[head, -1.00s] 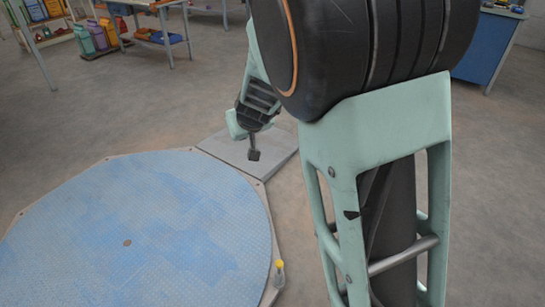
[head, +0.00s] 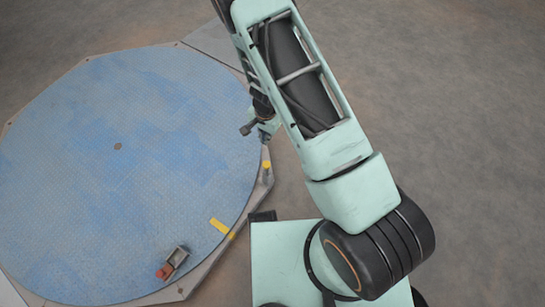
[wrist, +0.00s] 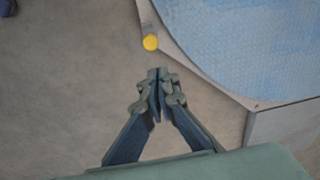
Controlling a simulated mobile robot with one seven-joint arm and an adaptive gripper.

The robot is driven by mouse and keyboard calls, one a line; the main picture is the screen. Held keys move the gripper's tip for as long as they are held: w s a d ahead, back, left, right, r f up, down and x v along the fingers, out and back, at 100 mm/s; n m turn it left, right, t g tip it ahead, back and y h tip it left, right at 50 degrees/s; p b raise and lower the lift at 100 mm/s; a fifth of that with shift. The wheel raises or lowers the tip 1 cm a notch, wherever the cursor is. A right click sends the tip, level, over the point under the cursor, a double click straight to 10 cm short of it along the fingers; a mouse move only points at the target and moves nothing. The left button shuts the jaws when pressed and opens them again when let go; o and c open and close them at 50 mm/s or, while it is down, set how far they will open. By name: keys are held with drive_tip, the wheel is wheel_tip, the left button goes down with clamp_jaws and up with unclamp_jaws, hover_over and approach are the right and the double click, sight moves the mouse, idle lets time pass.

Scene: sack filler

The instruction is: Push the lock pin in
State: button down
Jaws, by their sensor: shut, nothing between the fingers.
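A red-ended pin (head: 162,273) sits in a grey bracket (head: 177,256) on the near rim of the blue round turntable (head: 100,190). It looks like the lock pin, but how far in it sits is not clear. It is outside the wrist view. My gripper (head: 247,129) is above the right edge of the turntable, well apart from the red pin. In the wrist view its fingers (wrist: 160,74) are closed together and empty. A yellow-topped post (head: 267,165) stands at the turntable's right rim. It also shows just beyond my fingertips in the wrist view (wrist: 151,43).
A yellow stripe (head: 222,228) marks the turntable's edge between the post and the red pin. A grey plate (head: 213,40) adjoins the turntable at the back. The concrete floor to the right is clear.

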sight(267, 165)
drive_tip(key=shift+s+d+f+m+g, duration=0.15)
drive_tip(key=shift+s+d+f+m, duration=0.15)
drive_tip(key=shift+f, duration=0.3)
drive_tip(key=shift+s+d+f+m+g, duration=0.1)
drive_tip(key=shift+s+d+f+g, duration=0.05)
drive_tip(key=shift+s+f, duration=0.35)
drive_tip(key=shift+w+f, duration=0.1)
drive_tip(key=shift+f, duration=0.05)
drive_tip(key=f+b, duration=0.1)
drive_tip(key=f, duration=0.3)
drive_tip(key=f+b, duration=0.2)
drive_tip(key=f, duration=0.3)
drive_tip(key=f+b, duration=0.1)
drive_tip(key=f, duration=0.3)
drive_tip(key=shift+w+a+f+b, duration=0.25)
drive_tip(key=shift+f+b, duration=0.05)
drive_tip(key=shift+f, duration=0.1)
wheel_tip(267, 165, down, 5)
drive_tip(key=b, duration=0.4)
drive_tip(key=shift+r, duration=0.25)
